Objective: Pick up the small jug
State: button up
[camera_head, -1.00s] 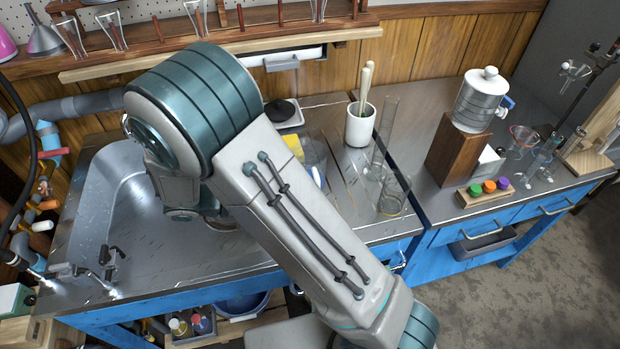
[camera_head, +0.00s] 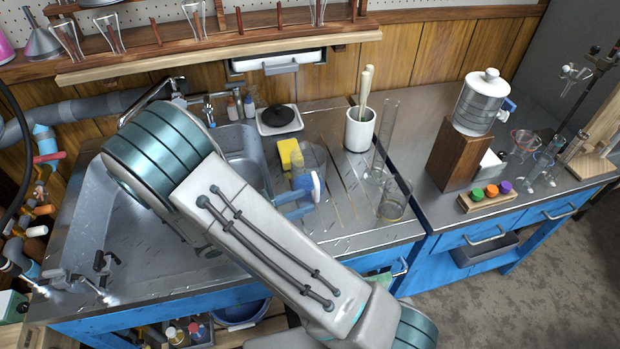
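A clear jug-like vessel (camera_head: 312,160) stands at the right edge of the sink, beside a yellow sponge (camera_head: 288,152). A white and blue handle-like part (camera_head: 317,187) shows at its front, and my arm covers what lies below. On the right bench are two small clear vessels, one with a red rim (camera_head: 523,142) and one with a blue rim (camera_head: 542,160). I cannot tell for sure which of these is the small jug. My gripper is not in view; my arm spans the sink and hides part of it.
A white pot (camera_head: 360,130) with utensils, a tall glass cylinder (camera_head: 386,135) and a glass beaker (camera_head: 394,205) stand right of the sink. A dispenser (camera_head: 480,105) sits on a wooden block (camera_head: 453,152). A tap (camera_head: 160,92) stands behind the sink.

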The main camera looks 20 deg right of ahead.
aim_at(314, 195)
jog(key=d, duration=0.2)
jog(key=w+d, duration=0.1)
jog(key=d, duration=0.2)
jog(key=shift+w, duration=0.15)
grip_shut()
jog(key=shift+r, duration=0.15)
